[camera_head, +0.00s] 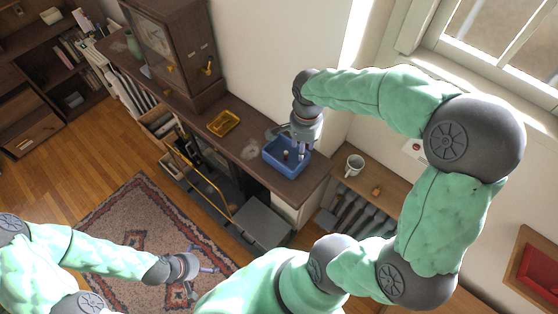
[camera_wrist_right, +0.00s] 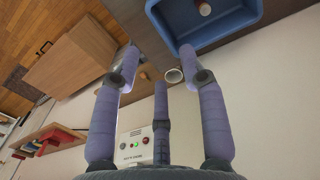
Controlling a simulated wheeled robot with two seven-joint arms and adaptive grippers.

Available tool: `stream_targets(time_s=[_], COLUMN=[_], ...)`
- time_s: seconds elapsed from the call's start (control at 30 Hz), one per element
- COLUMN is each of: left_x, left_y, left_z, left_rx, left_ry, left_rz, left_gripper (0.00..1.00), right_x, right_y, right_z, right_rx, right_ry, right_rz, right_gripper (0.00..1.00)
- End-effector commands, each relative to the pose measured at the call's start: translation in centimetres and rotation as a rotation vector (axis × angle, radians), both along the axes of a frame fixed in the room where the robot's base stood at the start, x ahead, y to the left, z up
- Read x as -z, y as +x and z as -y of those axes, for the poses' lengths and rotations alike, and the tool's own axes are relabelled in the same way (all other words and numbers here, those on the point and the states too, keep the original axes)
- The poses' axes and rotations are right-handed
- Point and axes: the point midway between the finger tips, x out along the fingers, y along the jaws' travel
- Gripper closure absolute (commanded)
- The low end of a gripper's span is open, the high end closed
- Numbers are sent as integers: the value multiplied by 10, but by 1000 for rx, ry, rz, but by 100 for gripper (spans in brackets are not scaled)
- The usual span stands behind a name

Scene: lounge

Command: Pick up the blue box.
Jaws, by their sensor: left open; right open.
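The blue box (camera_head: 284,168) is an open tray near the right end of the dark wooden cabinet top, with a small reddish, pale-topped item (camera_head: 286,155) inside. In the right wrist view, the box (camera_wrist_right: 232,24) fills the upper right, and the small item (camera_wrist_right: 204,8) shows in it. My right gripper (camera_head: 300,148) points down at the box's back right side in the head view; whether it touches is unclear. Its fingers (camera_wrist_right: 160,62) are spread, with nothing held between them. My left gripper (camera_head: 203,277) is open and empty above the patterned rug, far from the box.
A yellow tray (camera_head: 223,123) lies left of the box on the cabinet top (camera_head: 240,150). A glass-fronted cabinet (camera_head: 170,50) stands farther left. A white mug (camera_head: 354,166) and small orange item (camera_head: 376,190) sit on a surface to the right. The wall is close behind.

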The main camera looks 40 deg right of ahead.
Motion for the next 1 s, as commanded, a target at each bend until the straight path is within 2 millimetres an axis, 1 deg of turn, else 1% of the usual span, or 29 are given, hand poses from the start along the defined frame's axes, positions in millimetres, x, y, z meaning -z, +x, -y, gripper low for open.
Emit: stream_targets(time_s=[0.07,0.13,0.4,0.5,0.67,0.87,1.0], left_x=[-2,-3,-5,-6,-8,-17,-18], left_y=[-1,-1,-1,-1,-1,-1,-1], left_z=[0,1,1,0,0,0,0], left_rx=[2,3,2,2,2,2,2], left_ry=[0,-1,-1,0,0,0,0], left_rz=[-1,-2,-2,-1,-1,-1,-1], left_gripper=[0,0,0,0,0,0,0], right_x=[0,6,45,53,61,88,103], right_y=[-2,-3,-3,-2,-1,3,4], right_z=[2,3,3,3,3,4,5], right_rx=[-6,-9,-9,-9,-9,-9,-8], right_ry=[-1,0,-1,-1,0,1,-1], right_rz=[0,-1,-4,-1,-1,-4,-1], right_gripper=[57,57,57,57,57,57,57])
